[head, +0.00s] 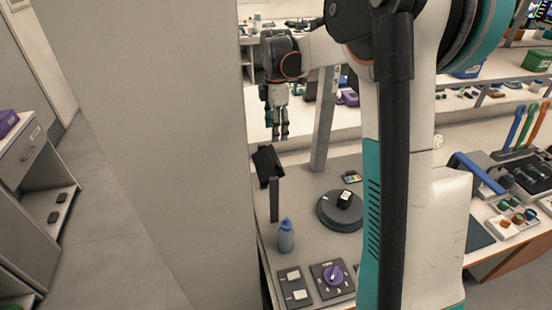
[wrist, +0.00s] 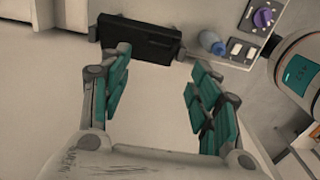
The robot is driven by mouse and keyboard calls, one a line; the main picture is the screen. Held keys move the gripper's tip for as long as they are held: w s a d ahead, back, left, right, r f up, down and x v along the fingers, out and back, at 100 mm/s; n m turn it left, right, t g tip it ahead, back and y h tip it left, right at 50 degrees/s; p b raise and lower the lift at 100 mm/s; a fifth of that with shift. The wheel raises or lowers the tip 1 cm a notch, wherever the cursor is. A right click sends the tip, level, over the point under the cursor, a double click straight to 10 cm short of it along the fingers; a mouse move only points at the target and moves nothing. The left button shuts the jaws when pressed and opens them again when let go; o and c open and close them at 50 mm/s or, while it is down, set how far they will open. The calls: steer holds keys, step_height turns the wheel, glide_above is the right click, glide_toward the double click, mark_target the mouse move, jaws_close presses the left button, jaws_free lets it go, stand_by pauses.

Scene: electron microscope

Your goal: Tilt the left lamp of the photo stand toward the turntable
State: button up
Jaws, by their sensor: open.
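The left lamp of the photo stand (head: 268,165) is a black box-shaped head on a dark upright post, tilted in the head view. In the wrist view the lamp (wrist: 140,40) lies beyond the fingertips, across the gap between them. The turntable (head: 340,212) is a dark round disc to the right of the lamp, with a small black block on it. My gripper (head: 277,137) points down just above the lamp head, apart from it as far as I can see. Its teal-padded fingers (wrist: 158,64) are spread with nothing between them. The right lamp is not visible; my arm covers that side.
A grey stand column (head: 323,125) rises behind the turntable. A blue bottle (head: 286,238) stands in front of the lamp post. A switch panel (head: 295,286) and a purple knob (head: 334,275) lie nearer the front. A large pale wall panel (head: 160,130) is close on the left.

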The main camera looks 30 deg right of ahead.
mark_target(276, 160)
step_height(276, 160, down, 13)
steer(key=shift+r+b, duration=0.2)
steer(key=shift+b, duration=0.9)
steer(key=c, duration=1)
